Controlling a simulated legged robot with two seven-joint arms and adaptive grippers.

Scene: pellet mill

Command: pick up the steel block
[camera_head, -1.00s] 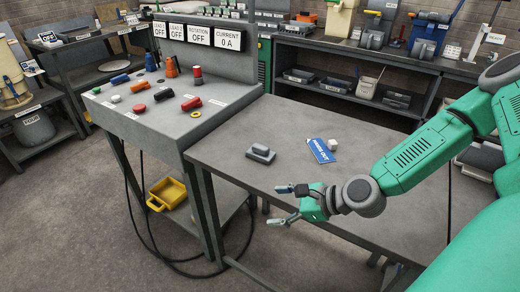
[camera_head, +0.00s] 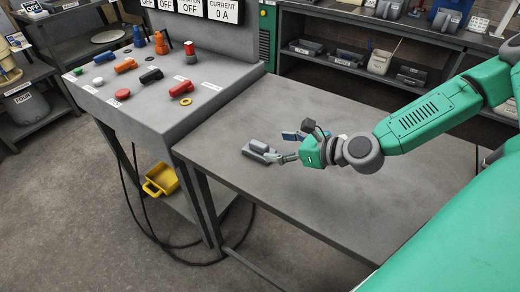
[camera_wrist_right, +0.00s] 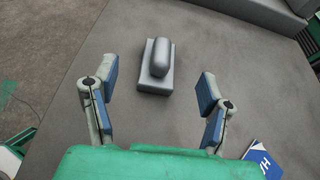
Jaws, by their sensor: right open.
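The steel block (camera_head: 258,151) is a grey rectangular base with a rounded grey piece on top. It lies on the grey table near the control desk. In the right wrist view the block (camera_wrist_right: 156,82) sits ahead, with its near end about between the fingertips. My right gripper (camera_head: 285,147) is open and empty just to the right of the block in the head view. In the right wrist view its fingers (camera_wrist_right: 158,79) stand wide on either side, with gaps to the block. My left gripper is not in view.
A blue card (camera_wrist_right: 260,152) lies on the table (camera_head: 310,195) close to my right gripper, partly hidden behind it in the head view. The control desk (camera_head: 130,130) with coloured knobs stands left of the table. The table's front part is clear.

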